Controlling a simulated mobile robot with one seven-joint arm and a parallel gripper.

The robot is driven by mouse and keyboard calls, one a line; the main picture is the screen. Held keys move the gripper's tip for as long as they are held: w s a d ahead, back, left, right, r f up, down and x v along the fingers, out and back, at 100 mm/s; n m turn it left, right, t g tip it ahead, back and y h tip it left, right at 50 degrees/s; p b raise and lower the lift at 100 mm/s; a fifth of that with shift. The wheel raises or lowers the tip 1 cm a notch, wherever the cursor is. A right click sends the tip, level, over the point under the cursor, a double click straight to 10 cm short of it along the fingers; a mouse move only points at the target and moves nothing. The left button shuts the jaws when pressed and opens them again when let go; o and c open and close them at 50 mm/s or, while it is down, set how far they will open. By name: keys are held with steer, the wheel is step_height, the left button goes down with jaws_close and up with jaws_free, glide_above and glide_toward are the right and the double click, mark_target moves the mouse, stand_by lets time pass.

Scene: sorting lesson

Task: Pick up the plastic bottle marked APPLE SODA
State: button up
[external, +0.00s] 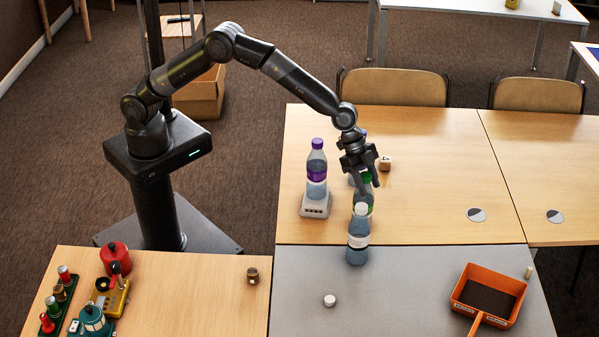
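Several plastic bottles stand on the tables, and their label text is too small to read, so I cannot tell which is marked APPLE SODA. A green-capped bottle (369,203) stands under my gripper (369,189). A white-capped bottle (357,243) with a white label stands in front and hides part of it. A purple-capped bottle (316,168) with a purple label stands to the left. Another bluish bottle (352,181) is mostly hidden behind my gripper. My gripper points down, its fingers overlapping the green cap. Whether they grip it is unclear.
A white round lid (329,300) and an orange tray (463,291) are on the grey table. The wooden table right of the bottles is mostly clear.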

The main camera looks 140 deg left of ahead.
jaws_close()
steer(key=shift+r, duration=0.15)
